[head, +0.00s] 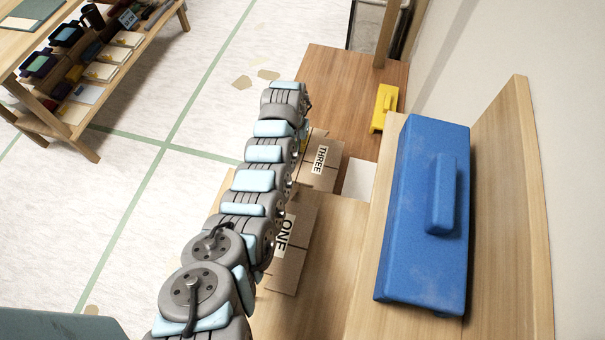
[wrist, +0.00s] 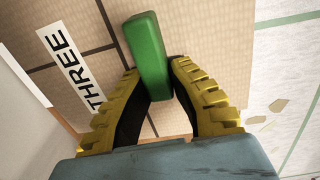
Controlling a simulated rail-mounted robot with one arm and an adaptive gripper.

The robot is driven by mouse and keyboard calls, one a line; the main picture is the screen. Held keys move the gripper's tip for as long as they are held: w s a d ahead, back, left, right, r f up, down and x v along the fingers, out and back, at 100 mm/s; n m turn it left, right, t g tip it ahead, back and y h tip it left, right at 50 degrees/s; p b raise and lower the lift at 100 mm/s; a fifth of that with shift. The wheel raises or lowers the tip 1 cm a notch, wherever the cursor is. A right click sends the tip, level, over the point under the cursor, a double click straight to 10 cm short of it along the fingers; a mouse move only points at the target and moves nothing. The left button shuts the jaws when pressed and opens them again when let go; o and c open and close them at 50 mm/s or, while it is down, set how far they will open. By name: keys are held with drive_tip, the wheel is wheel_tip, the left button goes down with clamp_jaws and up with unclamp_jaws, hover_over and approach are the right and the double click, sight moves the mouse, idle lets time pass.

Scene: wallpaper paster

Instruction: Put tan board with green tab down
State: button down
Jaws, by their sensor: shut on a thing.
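In the wrist view, my gripper (wrist: 156,84) has its yellow ribbed fingers closed on the green tab (wrist: 148,48). Tan panelled surface (wrist: 215,22) with dark seams lies behind the tab; I cannot tell which part of it is the board with the tab and which is underneath. A white label reading THREE (wrist: 72,70) is left of the tab on this tan surface. In the head view, the THREE panel (head: 312,181) shows beside my arm, which hides my gripper and the green tab. I cannot tell whether the board touches what is below.
A tan ONE panel (head: 287,272) lies on the wooden bench nearer the camera. A blue block with a handle (head: 425,220) stands at right, and a yellow handled block (head: 385,105) stands farther back. A wooden shelf unit (head: 85,150) is at upper left, with open floor between.

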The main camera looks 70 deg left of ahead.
sight(297, 155)
drive_tip(key=shift+w+a+f+b, duration=0.1)
drive_tip(key=shift+f+b, duration=1.25)
drive_tip(key=shift+f, duration=1.75)
wheel_tip(297, 155, down, 4)
drive_tip(key=b, duration=0.3)
drive_tip(key=shift+r, duration=0.1)
drive_tip(key=shift+r, duration=0.1)
drive_tip(key=c, duration=1.1)
unclamp_jaws()
drive_tip(key=shift+c, duration=0.2)
